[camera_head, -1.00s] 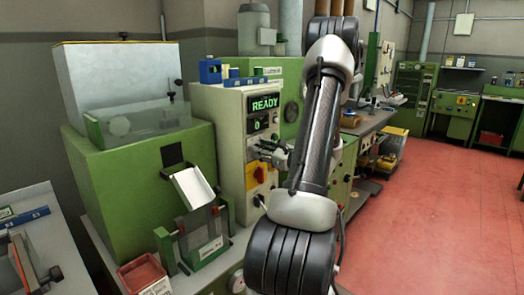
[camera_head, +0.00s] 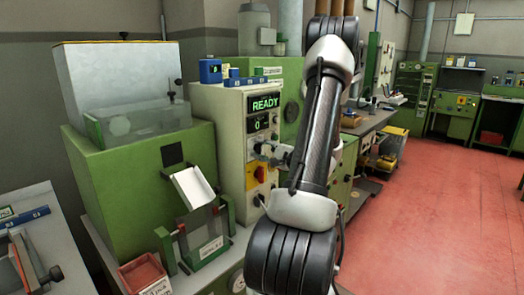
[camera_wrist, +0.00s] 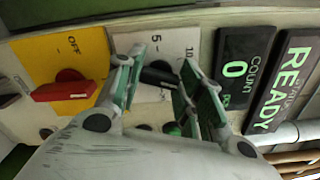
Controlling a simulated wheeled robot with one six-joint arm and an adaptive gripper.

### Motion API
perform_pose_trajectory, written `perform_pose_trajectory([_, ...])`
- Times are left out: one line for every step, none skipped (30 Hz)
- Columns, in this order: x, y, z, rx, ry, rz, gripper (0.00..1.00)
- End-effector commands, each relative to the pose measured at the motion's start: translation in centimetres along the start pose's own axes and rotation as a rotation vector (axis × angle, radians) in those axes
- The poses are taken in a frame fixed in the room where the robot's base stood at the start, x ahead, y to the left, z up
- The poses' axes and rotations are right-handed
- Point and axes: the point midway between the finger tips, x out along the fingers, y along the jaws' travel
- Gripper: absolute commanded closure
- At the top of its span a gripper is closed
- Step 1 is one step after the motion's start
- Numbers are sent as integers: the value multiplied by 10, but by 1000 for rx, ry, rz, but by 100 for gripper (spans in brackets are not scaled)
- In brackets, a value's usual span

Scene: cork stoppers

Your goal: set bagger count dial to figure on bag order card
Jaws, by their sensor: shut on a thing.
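The bagger's control panel (camera_head: 233,150) stands left of my arm. Its count display (camera_wrist: 237,70) reads 0, and the status display (camera_wrist: 288,82) reads READY. The count dial is a black knob (camera_wrist: 160,76) on a white scale plate (camera_wrist: 150,45), with a 5 and a 10 partly visible. My gripper (camera_wrist: 163,72) is shut on this knob, one finger on each side. In the head view my gripper (camera_head: 270,153) is against the panel and hides the dial. I cannot make out a bag order card with a readable figure.
A red switch (camera_wrist: 65,91) on a yellow OFF plate (camera_wrist: 62,52) sits beside the dial. A white chute (camera_head: 193,187) and a green stand with a small white label (camera_head: 211,247) are at left. A red bin (camera_head: 142,272) stands below. The red floor at right is clear.

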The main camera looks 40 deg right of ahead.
Motion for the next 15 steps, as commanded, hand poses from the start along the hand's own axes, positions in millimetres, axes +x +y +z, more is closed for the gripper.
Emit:
perform_pose_trajectory([0, 1, 0, -40, 1, 2, 87])
perform_pose_trajectory([0, 1, 0, -68, 1, 2, 87])
perform_pose_trajectory([0, 1, 0, -106, 1, 2, 87])
perform_pose_trajectory([0, 1, 0, -135, 1, 2, 87])
perform_pose_trajectory([0, 1, 0, -163, 1, 2, 87])
perform_pose_trajectory([0, 1, 0, -201, 1, 2, 87])
perform_pose_trajectory([0, 2, 0, -230, 1, 2, 87])
perform_pose_trajectory([0, 2, 0, -258, 1, 2, 87])
perform_pose_trajectory([0, 2, 0, -296, 1, 3, 87])
perform_pose_trajectory([0, 2, 0, -324, 1, 3, 87])
perform_pose_trajectory([0, 2, 0, -353, 1, 3, 87])
perform_pose_trajectory([0, 2, 0, -391, 1, 3, 87])
perform_pose_trajectory([0, 2, 0, -419, 1, 3, 87])
perform_pose_trajectory([0, 2, 0, -447, 1, 3, 87])
perform_pose_trajectory([-1, 2, 0, -483, 1, 3, 87])
